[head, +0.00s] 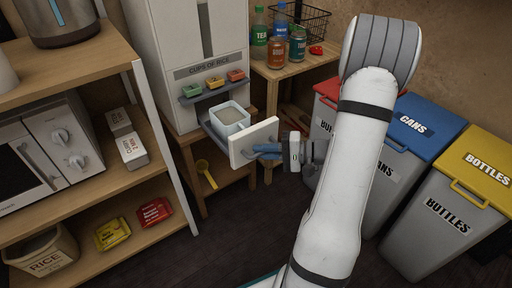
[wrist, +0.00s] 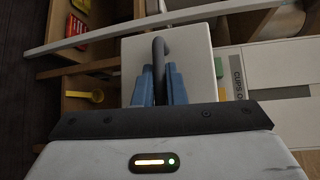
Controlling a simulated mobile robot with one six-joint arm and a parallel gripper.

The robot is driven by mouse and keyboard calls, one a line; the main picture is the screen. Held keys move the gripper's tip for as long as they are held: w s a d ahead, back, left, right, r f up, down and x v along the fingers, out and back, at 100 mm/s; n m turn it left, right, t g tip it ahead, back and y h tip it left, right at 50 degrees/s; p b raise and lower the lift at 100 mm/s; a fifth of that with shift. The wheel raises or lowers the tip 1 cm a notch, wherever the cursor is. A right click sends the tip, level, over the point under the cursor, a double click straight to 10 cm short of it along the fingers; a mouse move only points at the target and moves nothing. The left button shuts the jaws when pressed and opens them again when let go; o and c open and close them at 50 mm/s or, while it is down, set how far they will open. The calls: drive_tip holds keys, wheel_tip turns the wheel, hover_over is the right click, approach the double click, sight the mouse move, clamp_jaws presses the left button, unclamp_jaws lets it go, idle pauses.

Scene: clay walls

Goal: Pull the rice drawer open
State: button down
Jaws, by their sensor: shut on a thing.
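The rice drawer (head: 254,143) has a white front panel and stands pulled out from the lower part of the white rice dispenser (head: 188,50). A light box-shaped cup filled with rice (head: 230,118) sits in it behind the panel. My gripper (head: 262,149), with blue fingers, is shut on the grey drawer handle in front of the panel. In the wrist view, the blue fingers (wrist: 159,86) close on both sides of the curved handle (wrist: 159,48), against the pale panel (wrist: 196,55). The fingers hide part of the handle.
A wooden shelf with a microwave (head: 50,150) stands at the left. Labelled bins, including a blue-lidded one (head: 425,125), stand at the right. A side table holds cans, bottles and a wire basket (head: 305,22). Dark floor is clear in front.

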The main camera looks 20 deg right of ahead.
drive_tip(key=shift+s+d, duration=0.25)
drive_tip(key=shift+s, duration=0.8)
drive_tip(key=c, duration=1.5)
unclamp_jaws()
drive_tip(key=p+v, duration=0.2)
drive_tip(key=v, duration=0.5)
drive_tip(key=shift+s+d, duration=0.15)
drive_tip(key=shift+d, duration=0.15)
drive_tip(key=shift+r, duration=0.15)
